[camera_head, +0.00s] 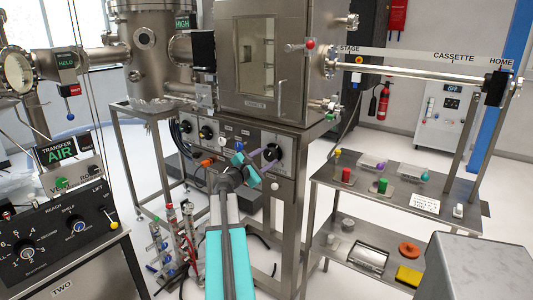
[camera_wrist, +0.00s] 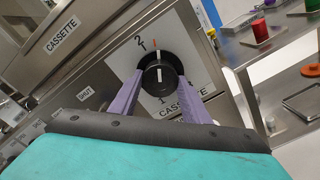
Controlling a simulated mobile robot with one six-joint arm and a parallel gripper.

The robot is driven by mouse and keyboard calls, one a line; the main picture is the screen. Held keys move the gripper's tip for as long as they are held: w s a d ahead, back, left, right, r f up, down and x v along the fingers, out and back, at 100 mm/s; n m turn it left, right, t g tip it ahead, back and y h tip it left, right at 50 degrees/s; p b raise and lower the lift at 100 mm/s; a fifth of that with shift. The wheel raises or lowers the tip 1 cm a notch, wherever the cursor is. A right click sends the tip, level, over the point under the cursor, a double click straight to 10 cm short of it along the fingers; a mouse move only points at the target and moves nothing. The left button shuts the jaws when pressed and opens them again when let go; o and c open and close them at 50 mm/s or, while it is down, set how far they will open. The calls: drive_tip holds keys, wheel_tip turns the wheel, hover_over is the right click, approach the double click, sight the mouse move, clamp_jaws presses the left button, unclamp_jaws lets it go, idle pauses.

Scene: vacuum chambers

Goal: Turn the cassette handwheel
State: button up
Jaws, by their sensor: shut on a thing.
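The cassette handwheel is a round black knob with a white line across its face, on a pale plate marked 1, 2 and CASSETTE. In the wrist view the handwheel (camera_wrist: 159,74) sits between the purple fingers of my gripper (camera_wrist: 158,82), which is shut on it from both sides. Its white line stands nearly upright in the picture, below a small red mark and right of the 2. In the head view the handwheel (camera_head: 273,153) is at the right end of the panel, with my gripper (camera_head: 264,160) at its lower left.
The steel cassette chamber (camera_head: 262,65) stands above the panel (camera_head: 228,140). More black knobs (camera_head: 206,132) are to the left. A steel table (camera_head: 400,187) with coloured pieces is at the right. A horizontal cassette rod (camera_head: 410,71) runs above it. Hoses and bottles stand low left of my arm.

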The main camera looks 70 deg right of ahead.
drive_tip(key=shift+r+n+p, duration=0.1)
drive_tip(key=shift+n+p, duration=0.2)
drive_tip(key=shift+n, duration=0.3)
drive_tip(key=o, duration=1)
drive_tip(key=shift+o, duration=0.2)
drive_tip(key=b+v, duration=0.1)
drive_tip(key=v, duration=1.2)
drive_tip(key=shift+a, duration=0.4)
drive_tip(key=shift+w, duration=0.2)
